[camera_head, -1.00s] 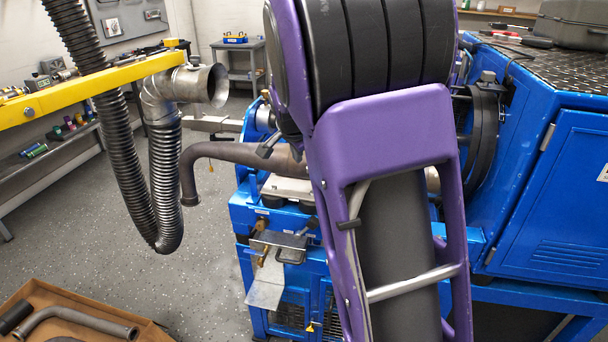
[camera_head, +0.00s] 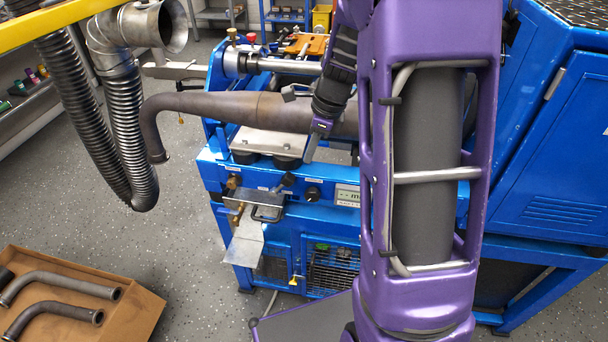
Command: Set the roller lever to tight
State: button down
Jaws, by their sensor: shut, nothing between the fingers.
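A small lever with a black ball end (camera_head: 287,180) stands on the blue front panel of the stand. It leans up to the right. A black handle (camera_head: 291,93) also sticks out above the brown pipe, left of my wrist. I cannot tell which one is the roller lever, and no tight mark is readable. My gripper (camera_head: 311,154) points down in front of the brown pipe (camera_head: 230,105), above and right of the ball-ended lever and apart from it. Its fingers are shut and empty. My arm hides the right part of the panel.
A bracket with a black handle (camera_head: 266,205) sits on the panel left of a round black knob (camera_head: 312,193). A ribbed exhaust hose (camera_head: 130,145) hangs at the left. A cardboard box (camera_head: 130,315) with bent pipes lies on the floor. A blue cabinet (camera_head: 555,160) stands at the right.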

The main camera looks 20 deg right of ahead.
aim_at(299, 180)
jog(key=shift+s, duration=0.1)
jog(key=shift+f, duration=0.1)
dwell(0.3)
jog(key=b+x, duration=0.2)
jog(key=x, duration=0.8)
jog(key=shift+a, duration=0.1)
